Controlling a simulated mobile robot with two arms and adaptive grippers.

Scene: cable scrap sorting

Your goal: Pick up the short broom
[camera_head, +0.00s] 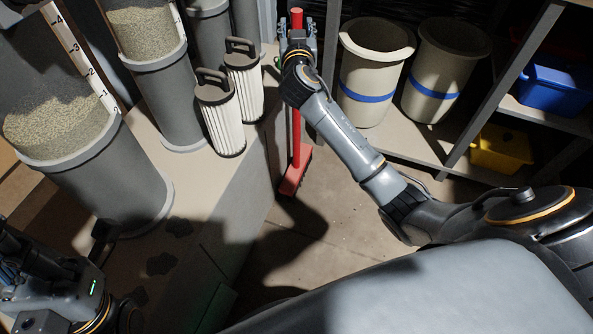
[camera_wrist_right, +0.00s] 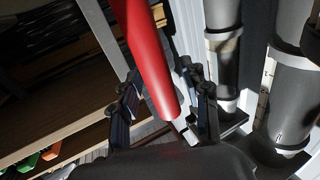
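The short broom is red, with a thin upright handle (camera_head: 297,135) and a red head (camera_head: 295,172) low by the floor, beside the grey bench. My right gripper (camera_head: 297,32) is at the upper part of the handle, with a finger on each side. In the right wrist view the red handle (camera_wrist_right: 150,60) runs between the spread fingers (camera_wrist_right: 165,105), and gaps show beside it, so the gripper looks open around it. Part of the handle is hidden behind my wrist in the head view. My left arm (camera_head: 60,290) shows at the lower left; its fingertips cannot be made out.
The bench (camera_head: 225,200) on the left bears clear-walled granule cylinders (camera_head: 65,130) and white pleated filters (camera_head: 220,120). Beige bins (camera_head: 372,75) with blue bands stand right of the broom. A shelf holds a blue box (camera_head: 553,90) and a yellow box (camera_head: 500,150). Floor (camera_head: 345,215) is clear near the broom head.

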